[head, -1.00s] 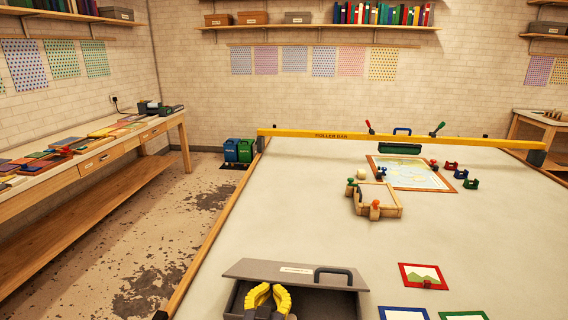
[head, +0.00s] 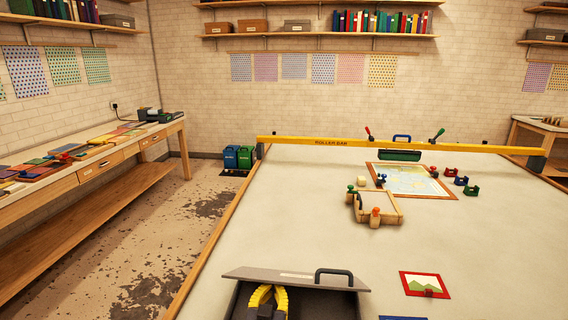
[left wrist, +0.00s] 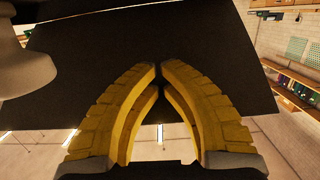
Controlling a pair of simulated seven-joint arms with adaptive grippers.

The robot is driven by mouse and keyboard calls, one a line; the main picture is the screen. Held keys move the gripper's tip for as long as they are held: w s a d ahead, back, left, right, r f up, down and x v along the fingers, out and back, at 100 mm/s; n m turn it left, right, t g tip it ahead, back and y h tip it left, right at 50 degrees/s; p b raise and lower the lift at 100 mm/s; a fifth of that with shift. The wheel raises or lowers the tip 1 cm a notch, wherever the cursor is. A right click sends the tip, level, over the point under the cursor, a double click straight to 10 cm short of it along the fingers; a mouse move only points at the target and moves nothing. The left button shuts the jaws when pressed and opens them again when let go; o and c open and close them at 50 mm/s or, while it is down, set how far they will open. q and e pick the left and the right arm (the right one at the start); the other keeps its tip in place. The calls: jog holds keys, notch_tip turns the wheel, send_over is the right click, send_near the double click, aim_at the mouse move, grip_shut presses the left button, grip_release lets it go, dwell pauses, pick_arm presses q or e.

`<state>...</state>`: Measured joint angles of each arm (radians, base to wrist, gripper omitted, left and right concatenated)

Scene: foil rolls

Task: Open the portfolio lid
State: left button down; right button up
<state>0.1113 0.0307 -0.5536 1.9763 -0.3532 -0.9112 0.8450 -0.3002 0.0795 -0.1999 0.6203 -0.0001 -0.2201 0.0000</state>
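The portfolio (head: 340,302) is a dark grey case at the bottom of the head view, partly cut off by the frame. Its grey lid (head: 290,277) has a pale label and a black handle (head: 334,277), and is tilted up, with dark space below it. My left gripper (head: 267,293) has yellow fingers and is in that dark space, below the lid's near edge. In the left wrist view its fingertips (left wrist: 159,68) almost meet, with nothing visible between them, and a dark panel, apparently the lid's underside (left wrist: 150,35), fills the area beyond. Contact is unclear. My right gripper is out of view.
A red-framed picture (head: 424,285) lies right of the portfolio. A wooden frame (head: 380,210) and a map-like sheet (head: 412,180) lie farther back, before the yellow roller bar (head: 400,146). The table between the portfolio and the wooden frame is clear.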

aim_at(276, 275)
pick_arm(q)
jog(key=shift+r+x, duration=0.2)
jog(key=shift+x, duration=0.7)
jog(key=shift+r+x, duration=0.15)
jog(key=shift+x, duration=0.75)
jog(key=shift+r+x, duration=0.2)
jog(key=shift+x, duration=0.65)
jog(key=shift+w, duration=0.25)
jog(key=shift+r+x, duration=0.2)
jog(key=shift+x, duration=1.15)
jog(key=shift+r+x, duration=0.25)
jog(key=shift+x, duration=1.1)
jog(key=shift+r+x, duration=0.2)
jog(key=shift+x, duration=1.2)
jog(key=shift+w, duration=0.25)
jog(key=shift+w+d, duration=0.1)
jog(key=shift+w, duration=0.15)
jog(key=v, duration=1.6)
jog(key=shift+s+r, duration=0.2)
